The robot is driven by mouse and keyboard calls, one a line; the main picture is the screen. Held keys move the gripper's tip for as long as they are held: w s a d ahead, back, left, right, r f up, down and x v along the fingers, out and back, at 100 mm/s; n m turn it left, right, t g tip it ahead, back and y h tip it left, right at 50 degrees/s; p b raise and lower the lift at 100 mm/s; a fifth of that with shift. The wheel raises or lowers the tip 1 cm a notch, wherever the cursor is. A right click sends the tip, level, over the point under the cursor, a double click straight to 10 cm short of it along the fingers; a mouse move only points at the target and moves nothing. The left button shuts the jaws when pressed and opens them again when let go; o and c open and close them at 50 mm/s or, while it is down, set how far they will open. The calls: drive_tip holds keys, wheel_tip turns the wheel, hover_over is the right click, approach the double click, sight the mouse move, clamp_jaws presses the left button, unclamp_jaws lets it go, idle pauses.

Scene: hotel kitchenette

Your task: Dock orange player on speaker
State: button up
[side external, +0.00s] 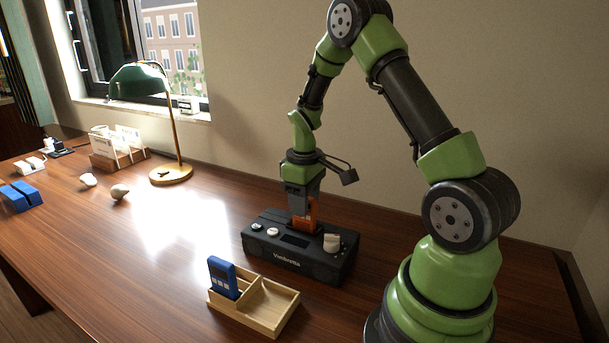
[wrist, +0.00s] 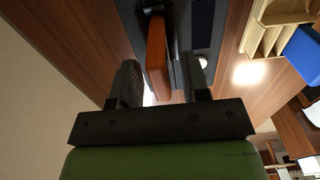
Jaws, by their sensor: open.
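The orange player (side external: 306,218) stands upright at the top of the black speaker (side external: 262,253), behind its dark display. Its lower end meets the speaker top, but I cannot see how deep it sits. My gripper (side external: 304,200) points down over it, with the fingers around its upper part. In the wrist view, my gripper (wrist: 161,72) is open. The orange player (wrist: 157,58) lies between the two fingers, with a visible gap to the right finger. The speaker (wrist: 203,40) shows beyond it.
A wooden tray (side external: 277,290) with a blue player (side external: 223,277) stands in front of the speaker. A green lamp (side external: 172,173), a card holder (side external: 118,150) and small items sit at the left. The table between lamp and speaker is clear. The wall is close behind.

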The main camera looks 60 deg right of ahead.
wheel_tip(320, 180, up, 10)
drive_tip(key=shift+f, duration=0.2)
drive_tip(key=s+a+r+m+t, duration=0.2)
drive_tip(key=s+a+r+t, duration=0.25)
drive_tip(key=a+r, duration=0.65)
drive_tip(key=s+a+m+t+y, duration=0.2)
drive_tip(key=s+a, duration=0.5)
drive_tip(key=s, duration=0.1)
drive_tip(key=shift+s+a+r+t, duration=0.15)
drive_tip(key=shift+s+t, duration=0.2)
idle(0.8)
